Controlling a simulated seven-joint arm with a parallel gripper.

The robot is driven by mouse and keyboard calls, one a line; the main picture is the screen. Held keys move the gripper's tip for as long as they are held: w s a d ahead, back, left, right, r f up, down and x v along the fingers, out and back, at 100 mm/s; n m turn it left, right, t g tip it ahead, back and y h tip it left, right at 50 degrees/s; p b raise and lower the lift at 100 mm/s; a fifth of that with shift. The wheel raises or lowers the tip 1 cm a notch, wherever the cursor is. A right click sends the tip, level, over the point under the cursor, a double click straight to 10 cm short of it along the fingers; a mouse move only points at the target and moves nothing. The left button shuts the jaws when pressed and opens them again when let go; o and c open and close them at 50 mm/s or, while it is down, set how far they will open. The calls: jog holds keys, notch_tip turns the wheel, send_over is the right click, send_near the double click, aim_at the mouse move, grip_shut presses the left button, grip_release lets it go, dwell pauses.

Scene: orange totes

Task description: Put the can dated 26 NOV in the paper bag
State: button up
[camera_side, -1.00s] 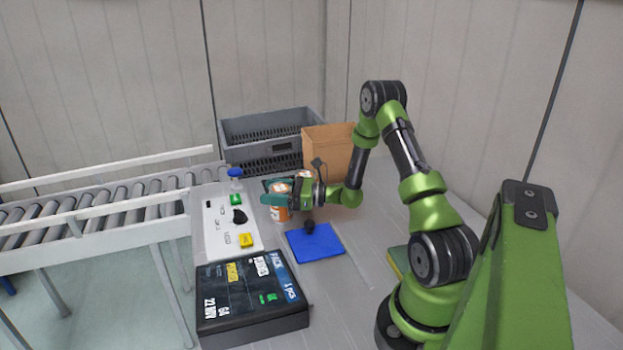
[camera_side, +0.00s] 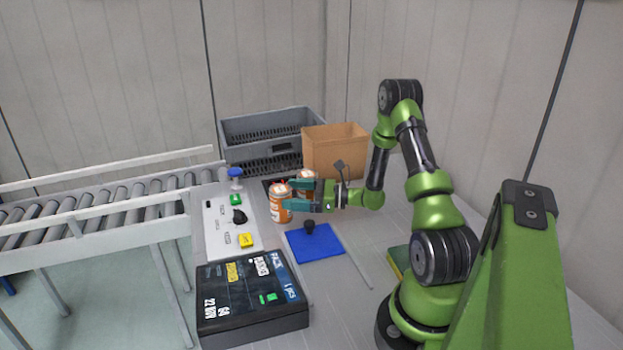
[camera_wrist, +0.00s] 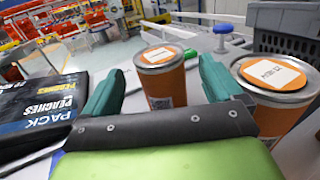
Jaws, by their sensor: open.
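Two orange cans with white tops stand upright near my gripper. The front can (camera_side: 281,208) shows in the wrist view (camera_wrist: 163,82) ahead of and between my fingers. The rear can (camera_side: 306,186) is outside the right finger in the wrist view (camera_wrist: 272,98); its top label seems to end in NOV, but I cannot read the day surely. The front can's label is too small to read. My gripper (camera_side: 292,195) has teal fingers, spread open and holding nothing, also in the wrist view (camera_wrist: 160,85). The brown paper bag (camera_side: 337,153) stands open-topped behind my gripper.
A grey crate (camera_side: 262,160) stands behind the cans. A white control panel (camera_side: 222,240) with buttons and a black display box (camera_side: 252,322) lie left and front. A blue pad (camera_side: 325,245) with a black knob lies before my gripper. A roller conveyor (camera_side: 100,205) is at left.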

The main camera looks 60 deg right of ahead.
jog(key=v, duration=1)
jog(key=shift+s+d, duration=0.1)
jog(key=shift+s, duration=0.25)
jog(key=a+r+n+g+y, duration=0.1)
jog(key=a+r+n+g, duration=0.3)
jog(key=a, duration=0.3)
jog(key=w+a+r+n+g+y, duration=0.1)
jog(key=a+r+n+g+y, duration=0.1)
jog(key=a+r+n+g, duration=0.3)
jog(key=a+r+n+g+y, duration=0.1)
jog(key=a+n+g, duration=0.2)
jog(key=a+n, duration=0.4)
jog(key=s+a+r+n+t+h, duration=0.2)
jog(key=s+a+r+n+h, duration=0.4)
jog(key=a+r+n+h, duration=0.2)
jog(key=a+r+n, duration=0.1)
jog(key=a+n, duration=0.1)
jog(key=n, duration=0.1)
jog(key=shift+a+n, duration=0.25)
jog(key=shift+n, duration=0.15)
